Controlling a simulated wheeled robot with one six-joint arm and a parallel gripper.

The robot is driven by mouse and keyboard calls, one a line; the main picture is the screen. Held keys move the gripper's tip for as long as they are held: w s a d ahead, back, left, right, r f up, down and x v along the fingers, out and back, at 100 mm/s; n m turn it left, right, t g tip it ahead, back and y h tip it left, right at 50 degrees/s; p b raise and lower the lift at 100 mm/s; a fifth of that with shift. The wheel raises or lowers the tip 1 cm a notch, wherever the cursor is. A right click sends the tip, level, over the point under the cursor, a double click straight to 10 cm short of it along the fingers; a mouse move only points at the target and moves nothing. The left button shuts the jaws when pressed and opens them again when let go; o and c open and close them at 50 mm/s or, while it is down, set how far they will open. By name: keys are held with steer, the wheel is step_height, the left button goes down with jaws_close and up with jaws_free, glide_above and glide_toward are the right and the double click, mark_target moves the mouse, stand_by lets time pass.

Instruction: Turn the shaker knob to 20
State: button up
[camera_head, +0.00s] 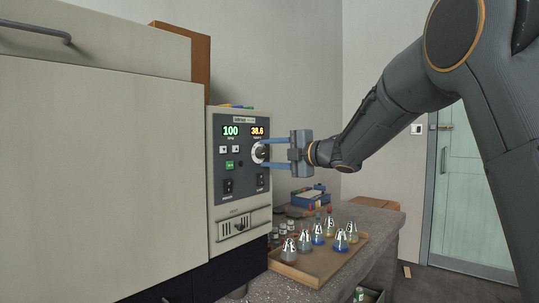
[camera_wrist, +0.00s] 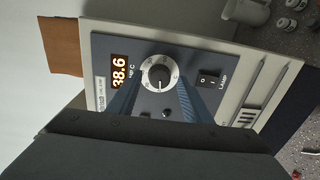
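The shaker's control panel (camera_head: 238,180) is grey and faces my arm. Its green display (camera_head: 230,131) reads 100 and its orange display (camera_head: 257,131) reads 38.6, also readable in the wrist view (camera_wrist: 119,71). The black knob (camera_wrist: 159,73) sits in a white dial ring with markings, below the orange display; the knob (camera_head: 260,152) also shows at the panel's right in the head view. My gripper (camera_head: 263,153) is open, its blue fingers pointing at the panel. In the wrist view its fingertips (camera_wrist: 159,80) lie on either side of the knob; contact cannot be told.
A tray (camera_head: 345,258) of conical flasks stands on the bench below my gripper, near a blue box (camera_head: 309,198). A door (camera_head: 467,200) is behind on the right.

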steer(key=v, duration=0.7)
steer(key=shift+s+d+b, duration=0.25)
steer(key=shift+d+b, duration=0.05)
steer(key=d+f+m+t+h+p, duration=0.3)
steer(key=d+f+m+h, duration=0.4)
steer(key=m, duration=0.3)
steer(key=s+d+f+m+g+h+p, duration=0.25)
steer(key=s+d+f+m+h, duration=0.35)
steer(key=s+d+f+m, duration=0.4)
steer(key=s+f+m+g+p, duration=0.1)
steer(key=s+f+m+g, duration=0.2)
steer(key=s, duration=0.7)
steer(key=s+f+m+g+p, duration=0.1)
steer(key=s+f+m+g, duration=0.1)
steer(key=s+f+g, duration=0.2)
steer(key=s+f+m+g+p, duration=0.1)
steer(key=s+f+m+g, duration=0.2)
steer(key=s+f, duration=0.4)
steer(key=s+g, duration=0.1)
steer(key=s, duration=0.8)
steer(key=shift+s+f+m+h, duration=0.2)
steer(key=shift+f+m+h, duration=0.1)
steer(key=shift+f+h, duration=0.1)
